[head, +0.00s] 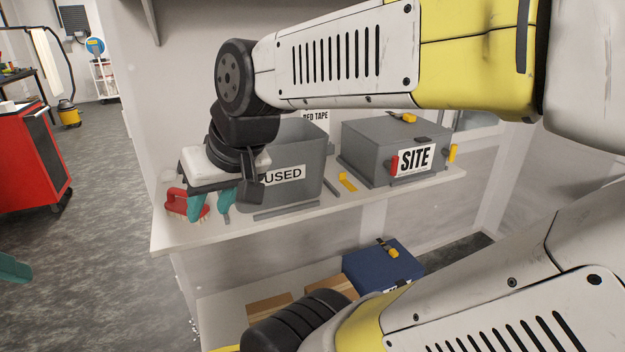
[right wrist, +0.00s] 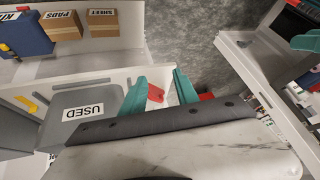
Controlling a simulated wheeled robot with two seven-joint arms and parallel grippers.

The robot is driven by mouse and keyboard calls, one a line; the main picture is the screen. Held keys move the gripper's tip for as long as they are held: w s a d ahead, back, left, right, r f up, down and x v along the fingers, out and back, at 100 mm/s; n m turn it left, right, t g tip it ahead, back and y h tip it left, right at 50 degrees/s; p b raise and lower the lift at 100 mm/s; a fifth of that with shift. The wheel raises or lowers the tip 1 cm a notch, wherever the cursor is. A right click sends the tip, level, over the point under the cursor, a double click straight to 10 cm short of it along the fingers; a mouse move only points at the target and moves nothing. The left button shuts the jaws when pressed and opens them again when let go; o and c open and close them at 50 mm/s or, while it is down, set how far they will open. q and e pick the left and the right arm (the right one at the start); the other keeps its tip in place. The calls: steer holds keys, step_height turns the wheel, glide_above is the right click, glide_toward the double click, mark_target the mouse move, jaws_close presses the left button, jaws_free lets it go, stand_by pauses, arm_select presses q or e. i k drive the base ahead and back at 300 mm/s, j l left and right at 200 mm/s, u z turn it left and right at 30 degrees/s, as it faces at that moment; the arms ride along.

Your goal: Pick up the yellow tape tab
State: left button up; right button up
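A small yellow tape tab (head: 347,182) lies on the shelf between the grey USED bin (head: 305,192) and the grey SITE box (head: 372,164). A yellow strip that looks like it shows at the left in the right wrist view (right wrist: 27,103). My right gripper (head: 211,207) is at the shelf's left end, in front of the bin's left side and well left of the tab. Its teal fingers (right wrist: 160,90) are apart, with nothing seen held between them. Only a teal tip of my left gripper (head: 14,268) shows at the left edge, away from the shelf.
A red-handled brush (head: 176,205) lies by my right fingers. Grey strips (head: 286,212) lie before and beside the bin. The SITE box carries red and yellow side pieces and a yellow piece on its lid. A blue box (head: 372,264) and cartons (head: 268,308) stand below.

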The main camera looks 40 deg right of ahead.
mark_target(342, 174)
steer(key=z, duration=1.65)
